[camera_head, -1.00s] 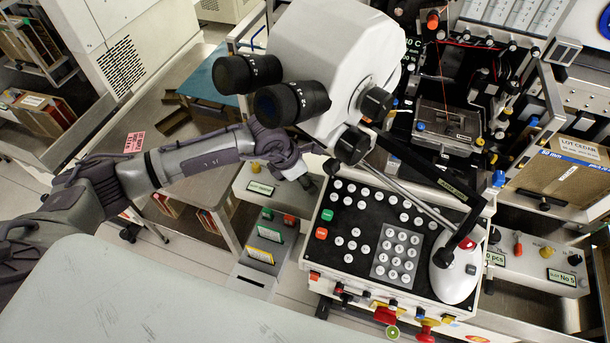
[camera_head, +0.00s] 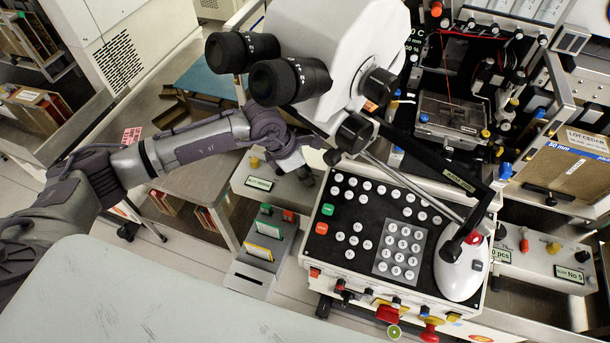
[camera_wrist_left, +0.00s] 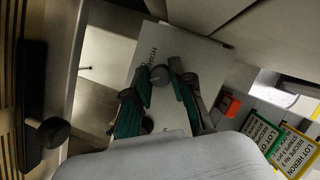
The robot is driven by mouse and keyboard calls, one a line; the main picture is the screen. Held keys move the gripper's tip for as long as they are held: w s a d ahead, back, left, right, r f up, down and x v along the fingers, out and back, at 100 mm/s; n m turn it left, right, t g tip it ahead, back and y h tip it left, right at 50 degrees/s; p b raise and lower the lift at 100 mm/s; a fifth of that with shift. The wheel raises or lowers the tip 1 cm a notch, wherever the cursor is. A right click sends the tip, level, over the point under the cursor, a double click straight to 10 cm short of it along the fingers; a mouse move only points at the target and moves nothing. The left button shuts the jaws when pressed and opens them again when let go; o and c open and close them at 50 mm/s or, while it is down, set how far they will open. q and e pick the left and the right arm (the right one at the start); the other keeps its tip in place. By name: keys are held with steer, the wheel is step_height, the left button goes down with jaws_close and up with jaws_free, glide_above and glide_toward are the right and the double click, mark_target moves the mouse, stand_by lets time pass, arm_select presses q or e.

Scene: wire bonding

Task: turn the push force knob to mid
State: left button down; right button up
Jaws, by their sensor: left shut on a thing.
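My left gripper (camera_head: 296,160) reaches in from the left, beside the eyepieces of the white microscope and over the low light panel left of the keypad console. In the left wrist view, its two green-padded fingers (camera_wrist_left: 158,76) close around a small dark round knob (camera_wrist_left: 160,74) on a pale panel with printed lettering. In the head view the gripper mostly hides the gripped knob. My right gripper is out of view.
The microscope (camera_head: 330,60) hangs close above the gripper. The keypad console (camera_head: 318,268) stands to its right. A card holder (camera_head: 250,277) with coloured cards stands below.

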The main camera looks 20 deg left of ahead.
arm_select(q)
steer(key=m+b, duration=0.2)
steer(key=m+g+h+b, duration=0.1)
steer(key=m+b, duration=0.1)
steer(key=b, duration=0.1)
steer(key=shift+w+f+m+g+b, duration=0.2)
steer(key=shift+m+g+b, duration=0.1)
steer(key=shift+m+b, duration=0.1)
steer(key=shift+r+m+g+b, duration=0.2)
steer(key=shift+m+g+b, duration=0.2)
steer(key=shift+m+b, duration=0.65)
steer(key=c, duration=1)
jaws_free()
steer(key=shift+a+r, duration=0.1)
